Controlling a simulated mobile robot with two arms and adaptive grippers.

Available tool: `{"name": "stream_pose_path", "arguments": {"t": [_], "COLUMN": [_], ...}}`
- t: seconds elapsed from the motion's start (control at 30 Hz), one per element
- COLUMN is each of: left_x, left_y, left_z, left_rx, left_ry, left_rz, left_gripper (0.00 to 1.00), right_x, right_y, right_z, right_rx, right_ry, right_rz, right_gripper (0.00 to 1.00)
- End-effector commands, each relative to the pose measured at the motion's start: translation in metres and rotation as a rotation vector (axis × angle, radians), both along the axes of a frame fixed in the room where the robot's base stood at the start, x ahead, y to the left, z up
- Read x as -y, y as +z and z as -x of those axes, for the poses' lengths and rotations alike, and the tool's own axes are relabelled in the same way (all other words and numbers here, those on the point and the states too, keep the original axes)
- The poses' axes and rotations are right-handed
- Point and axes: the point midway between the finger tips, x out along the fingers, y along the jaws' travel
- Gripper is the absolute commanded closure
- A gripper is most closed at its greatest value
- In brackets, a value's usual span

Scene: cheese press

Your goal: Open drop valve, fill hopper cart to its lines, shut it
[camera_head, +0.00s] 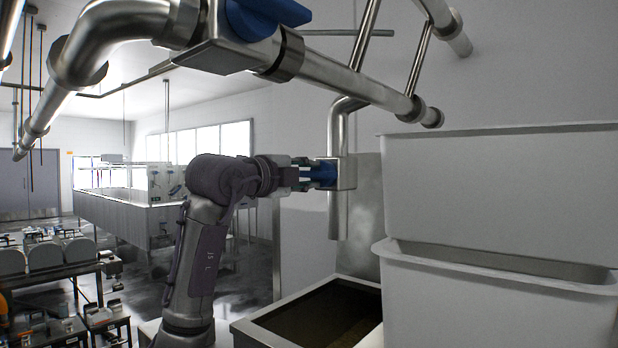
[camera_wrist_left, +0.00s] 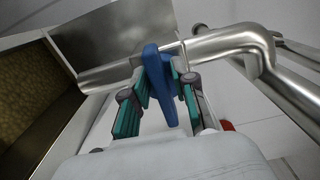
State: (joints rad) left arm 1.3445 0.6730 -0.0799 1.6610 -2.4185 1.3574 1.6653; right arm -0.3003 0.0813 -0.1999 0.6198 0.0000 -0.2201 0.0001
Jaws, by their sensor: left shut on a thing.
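The drop valve's blue handle (camera_head: 328,174) sits on the steel drop pipe (camera_head: 339,217), whose open end points down. My left gripper (camera_head: 313,173) is shut on this handle. In the left wrist view the blue handle (camera_wrist_left: 158,80) stands between the green finger pads (camera_wrist_left: 160,92). The hopper cart (camera_head: 262,335) is a steel-rimmed bin below the pipe's mouth, with a dark brown inside. It also shows at the left edge of the left wrist view (camera_wrist_left: 58,63) with tan-brown contents. I see no stream under the pipe, and I cannot make out fill lines. My right gripper is out of view.
Stacked white tubs (camera_head: 490,305) stand close at the right. Overhead steel pipes with another blue handle (camera_head: 265,15) cross above the arm. A long steel vat (camera_head: 125,210) and low benches with moulds (camera_head: 50,275) stand at the left, with open floor between.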

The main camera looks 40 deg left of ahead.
Motion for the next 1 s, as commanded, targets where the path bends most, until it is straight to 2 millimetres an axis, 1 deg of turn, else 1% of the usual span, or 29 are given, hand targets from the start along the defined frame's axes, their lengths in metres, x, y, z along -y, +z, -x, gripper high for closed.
{"name": "stream_pose_path", "arguments": {"t": [0.53, 0.57, 0.6, 0.63, 0.9, 1.0], "left_x": [-0.0006, -0.0006, -0.0005, -0.0005, -0.0004, -0.0014], "left_y": [-0.0008, -0.0008, -0.0009, -0.0008, -0.0006, -0.0004], "left_z": [-0.0001, -0.0001, -0.0001, -0.0001, 0.0005, 0.0058], "left_rx": [-0.004, -0.004, -0.004, -0.004, -0.003, -0.002], "left_ry": [0.001, 0.001, 0.001, 0.001, 0.001, 0.001], "left_rz": [0.027, 0.027, 0.027, 0.027, 0.025, 0.025], "left_gripper": [1.00, 0.70, 0.63, 0.61, 0.61, 0.61], "right_x": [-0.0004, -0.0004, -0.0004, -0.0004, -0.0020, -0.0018], "right_y": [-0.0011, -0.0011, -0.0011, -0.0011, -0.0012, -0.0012], "right_z": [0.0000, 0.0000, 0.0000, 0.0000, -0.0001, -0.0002], "right_rx": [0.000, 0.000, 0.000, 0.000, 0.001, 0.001], "right_ry": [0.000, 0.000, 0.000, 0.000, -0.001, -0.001], "right_rz": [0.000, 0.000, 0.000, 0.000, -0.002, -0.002], "right_gripper": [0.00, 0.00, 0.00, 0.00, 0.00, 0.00]}}
